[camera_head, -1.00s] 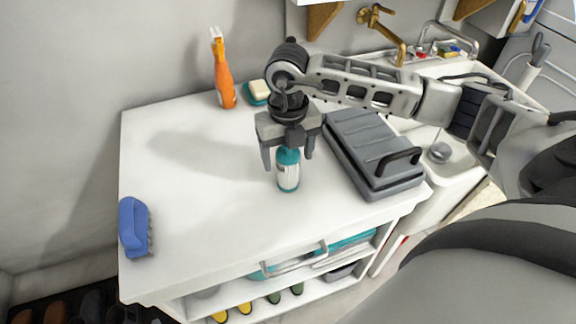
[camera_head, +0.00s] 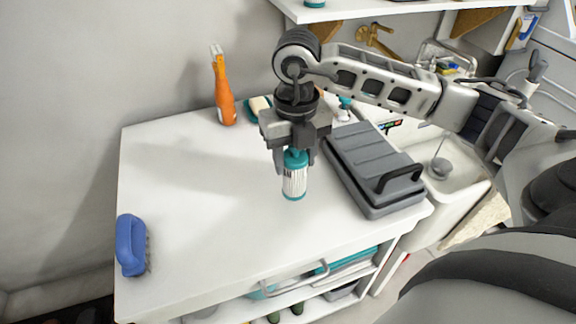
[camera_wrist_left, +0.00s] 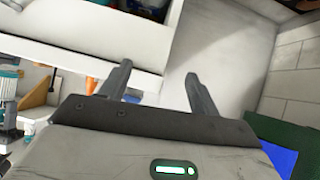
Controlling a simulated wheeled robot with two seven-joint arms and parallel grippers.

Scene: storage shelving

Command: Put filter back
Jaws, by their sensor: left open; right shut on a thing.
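The filter (camera_head: 294,180) is a small cylinder with a white pleated body and teal ends. It is upright over the white counter top in the head view. My right gripper (camera_head: 294,160) is shut on its teal top from above. I cannot tell whether the filter's base touches the counter. My left gripper (camera_wrist_left: 158,85) shows only in the left wrist view. It is open and empty, with its two fingers apart near a white shelf edge.
A grey case (camera_head: 370,165) with a black handle lies right of the filter. A blue brush (camera_head: 131,245) lies at the left edge. A white shelf (camera_head: 350,8) hangs above. The counter's left middle is clear.

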